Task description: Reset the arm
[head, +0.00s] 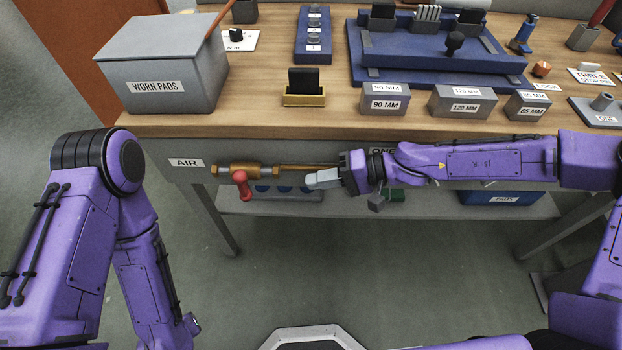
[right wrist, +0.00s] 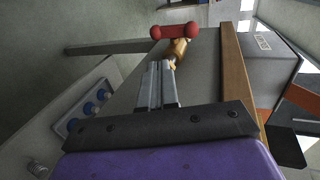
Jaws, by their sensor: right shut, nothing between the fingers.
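My right arm reaches in from the right in the head view, along the front of the workbench. My right gripper (head: 312,181) is shut and empty, its fingers pointing left. It is in front of the brass pipe, near the brass air valve (head: 222,171) with its red handle (head: 241,184). In the right wrist view the shut fingers (right wrist: 168,68) point toward the valve's red handle (right wrist: 173,31); I cannot tell whether they touch anything. My left arm is bent at the left of the head view, and its gripper does not show.
The workbench (head: 270,121) carries a grey worn pads box (head: 160,60), a small yellow tray (head: 303,99), labelled grey blocks (head: 462,103) and a blue fixture (head: 440,78). A lower shelf (head: 400,209) holds a blue bin (head: 500,198). The floor (head: 340,270) in front is clear.

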